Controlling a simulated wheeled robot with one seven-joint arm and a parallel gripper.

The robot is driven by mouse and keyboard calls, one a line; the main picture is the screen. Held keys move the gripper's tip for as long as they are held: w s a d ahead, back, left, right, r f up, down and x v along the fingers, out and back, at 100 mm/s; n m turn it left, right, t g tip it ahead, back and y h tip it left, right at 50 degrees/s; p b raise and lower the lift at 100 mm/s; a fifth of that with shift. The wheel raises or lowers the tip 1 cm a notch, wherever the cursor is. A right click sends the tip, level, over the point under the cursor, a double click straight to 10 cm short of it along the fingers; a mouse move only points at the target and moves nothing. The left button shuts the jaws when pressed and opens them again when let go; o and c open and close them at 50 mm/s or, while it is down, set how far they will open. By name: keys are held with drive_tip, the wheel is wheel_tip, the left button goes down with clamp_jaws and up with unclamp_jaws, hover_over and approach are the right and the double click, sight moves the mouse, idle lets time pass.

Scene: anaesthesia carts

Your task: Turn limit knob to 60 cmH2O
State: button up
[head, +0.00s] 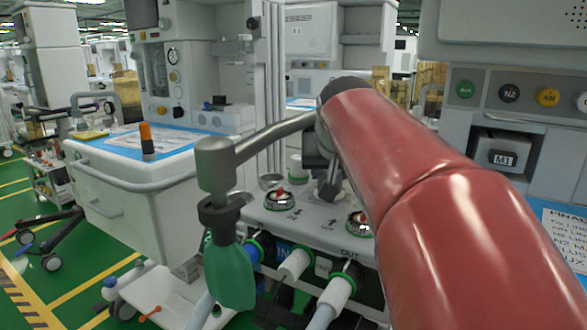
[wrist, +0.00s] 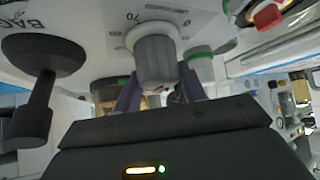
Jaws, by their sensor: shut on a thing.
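The limit knob (wrist: 156,58) is a grey ribbed cylinder on the pale panel, seen in the wrist view. A printed scale lies around its base, with a "70" readable beside it; I cannot tell which mark the knob points to. My gripper (wrist: 158,88) is shut on the knob, with one dark purple finger on each side. In the head view my gripper (head: 328,185) reaches down to the machine's panel past my red arm, and the knob is mostly hidden there.
A black lever (wrist: 40,70) stands by the "BAG" print in the wrist view. In the head view, a red-centred dial (head: 280,197) and another (head: 359,223) sit close by. A grey metal arm with a green bag (head: 229,275) hangs to the left.

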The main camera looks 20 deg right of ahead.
drive_tip(key=shift+m, duration=0.4)
drive_tip(key=o, duration=1)
